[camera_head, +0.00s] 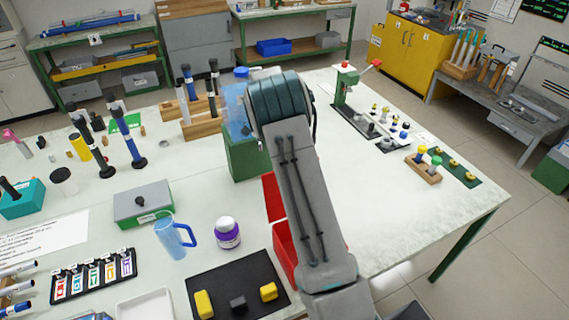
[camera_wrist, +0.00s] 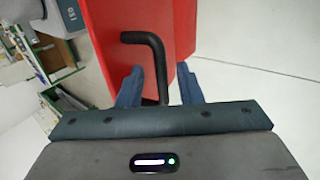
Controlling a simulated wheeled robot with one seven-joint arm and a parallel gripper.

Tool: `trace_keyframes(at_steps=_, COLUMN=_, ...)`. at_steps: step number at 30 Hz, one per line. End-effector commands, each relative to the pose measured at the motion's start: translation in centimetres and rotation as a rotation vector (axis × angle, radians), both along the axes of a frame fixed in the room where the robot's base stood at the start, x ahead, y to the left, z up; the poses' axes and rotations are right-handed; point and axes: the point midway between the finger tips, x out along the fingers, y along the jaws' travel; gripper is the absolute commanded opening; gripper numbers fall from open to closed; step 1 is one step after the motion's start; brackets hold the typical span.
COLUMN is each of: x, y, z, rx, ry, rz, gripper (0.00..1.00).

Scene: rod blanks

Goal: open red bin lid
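The red bin (camera_head: 284,253) stands on the white table, mostly hidden behind my arm in the head view. A red panel (camera_head: 272,197), which looks like its lid, shows just beyond it; I cannot tell its exact angle. In the wrist view the red lid (camera_wrist: 110,40) fills the upper middle, with a bent black handle (camera_wrist: 143,38) on it. My gripper (camera_wrist: 160,84) has its two blue fingers apart, with the lower end of the handle between them. No finger is clearly touching the handle. The fingers are hidden in the head view.
A green box (camera_head: 245,152) stands just behind the bin. The table to the right (camera_head: 400,215) is clear.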

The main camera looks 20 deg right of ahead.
Motion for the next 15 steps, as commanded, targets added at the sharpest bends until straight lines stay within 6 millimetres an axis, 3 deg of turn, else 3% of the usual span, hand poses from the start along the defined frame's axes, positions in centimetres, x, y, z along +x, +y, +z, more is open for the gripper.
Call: trace_keyframes(at_steps=15, x=1.2, y=0.2, z=1.5, rx=0.000, ry=-0.012, rz=0.003, gripper=0.33)
